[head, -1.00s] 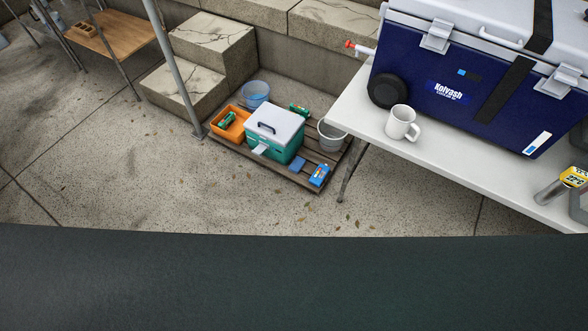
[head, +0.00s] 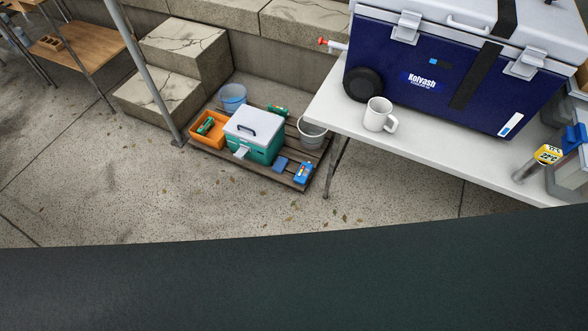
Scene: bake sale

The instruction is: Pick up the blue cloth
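A small flat blue item (head: 280,163) lies on the wooden pallet (head: 262,173), in front of the white-lidded teal cooler box (head: 264,147) and left of a blue carton (head: 303,173). It may be the blue cloth, but it is too small to tell for sure. Neither of my grippers is in view.
The pallet also holds an orange bin (head: 202,142), a blue bucket (head: 233,94) and a grey bucket (head: 311,137). A white table (head: 420,150) with a large blue cooler (head: 440,75) and a white mug (head: 376,115) stands at right. A metal pole (head: 145,78) rises left of the pallet. Open floor lies in front.

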